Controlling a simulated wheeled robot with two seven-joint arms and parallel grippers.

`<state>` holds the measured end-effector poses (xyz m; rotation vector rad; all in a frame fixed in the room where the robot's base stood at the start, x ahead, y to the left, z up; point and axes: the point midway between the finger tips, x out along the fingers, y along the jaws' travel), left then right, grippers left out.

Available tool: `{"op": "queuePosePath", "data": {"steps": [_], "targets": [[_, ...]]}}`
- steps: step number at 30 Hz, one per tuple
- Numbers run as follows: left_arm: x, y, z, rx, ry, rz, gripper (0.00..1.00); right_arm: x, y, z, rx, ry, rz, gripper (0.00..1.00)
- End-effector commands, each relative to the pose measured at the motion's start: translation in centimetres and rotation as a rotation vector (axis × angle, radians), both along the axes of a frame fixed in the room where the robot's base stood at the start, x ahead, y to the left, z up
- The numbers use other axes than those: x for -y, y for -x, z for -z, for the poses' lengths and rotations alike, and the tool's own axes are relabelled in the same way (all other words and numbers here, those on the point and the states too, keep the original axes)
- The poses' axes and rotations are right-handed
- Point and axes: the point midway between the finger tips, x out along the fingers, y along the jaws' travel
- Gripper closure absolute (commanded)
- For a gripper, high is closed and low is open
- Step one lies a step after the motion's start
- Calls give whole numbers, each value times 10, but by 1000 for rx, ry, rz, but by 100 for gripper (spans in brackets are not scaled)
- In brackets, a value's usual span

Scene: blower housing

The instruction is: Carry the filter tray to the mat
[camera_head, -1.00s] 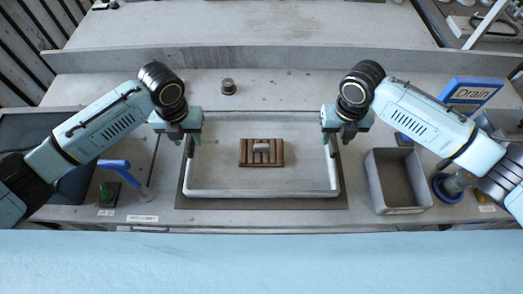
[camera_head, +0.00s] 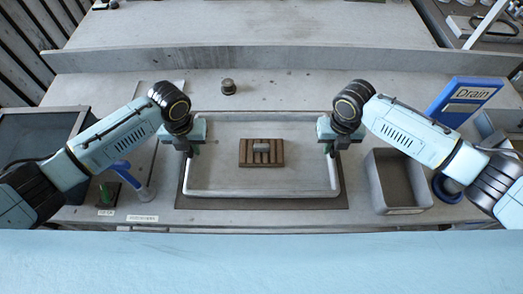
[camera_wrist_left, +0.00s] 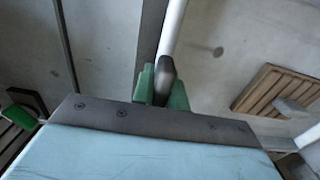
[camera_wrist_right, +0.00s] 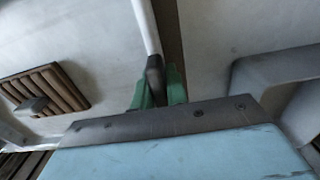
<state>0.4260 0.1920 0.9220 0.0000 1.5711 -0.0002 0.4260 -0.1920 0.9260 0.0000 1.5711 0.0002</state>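The filter tray (camera_head: 262,193) is a wide, shallow tray with a pale rounded rim, level on the worktop. A brown slatted block with a grey handle (camera_head: 261,147) sits in its middle. My left gripper (camera_head: 189,149) is at the tray's left side, its green fingers (camera_wrist_left: 163,90) closed against both sides of a dark grip on the rim. My right gripper (camera_head: 330,148) is at the right side, its green fingers (camera_wrist_right: 158,90) likewise against a dark grip. A dark flat sheet (camera_head: 262,204) shows under the tray; I cannot tell whether it is the mat.
A grey open bin (camera_head: 400,182) stands right of the tray. A blue "Drain" sign (camera_head: 466,97) is behind my right arm. A blue-handled item (camera_head: 122,172) stands to the left near a dark basin (camera_head: 32,135). A small metal knob (camera_head: 228,86) is behind the tray.

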Motion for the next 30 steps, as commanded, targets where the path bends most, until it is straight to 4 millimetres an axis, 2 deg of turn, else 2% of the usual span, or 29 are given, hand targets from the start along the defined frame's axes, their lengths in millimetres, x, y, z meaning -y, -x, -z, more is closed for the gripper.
{"op": "queuePosePath", "data": {"steps": [17, 23, 30], "targets": [[0, -1, -3, 2, 1, -1, 100, 0, -1, -3, 2, -1, 0, 100], [0, -1, -13, 2, 1, -1, 100, 0, -1, -13, 2, -1, 1, 100], [0, -1, -35, 2, 1, -1, 100, 0, -1, -35, 2, -1, 1, 100]]}}
